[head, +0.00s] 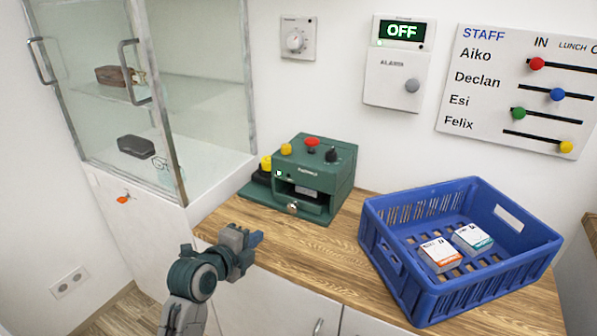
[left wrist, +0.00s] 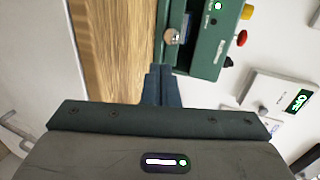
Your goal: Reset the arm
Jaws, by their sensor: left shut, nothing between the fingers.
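My left gripper (head: 252,240) is shut and empty. It hangs over the front left edge of the wooden counter (head: 330,262), in front of the green machine (head: 318,202). In the left wrist view its fingers (left wrist: 165,88) are together, with the green machine (left wrist: 207,45) just beyond them and the counter (left wrist: 115,45) to the left. The green machine has a red button, yellow knobs, a black knob and an open slot at its front. My right gripper is not in view.
A blue crate (head: 375,208) holding two small boxes stands on the right of the counter. A glass cabinet (head: 205,90) stands at left. The wall bears a dial (head: 297,40), an alarm panel (head: 398,78) reading OFF and a staff board (head: 480,80) with coloured sliders.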

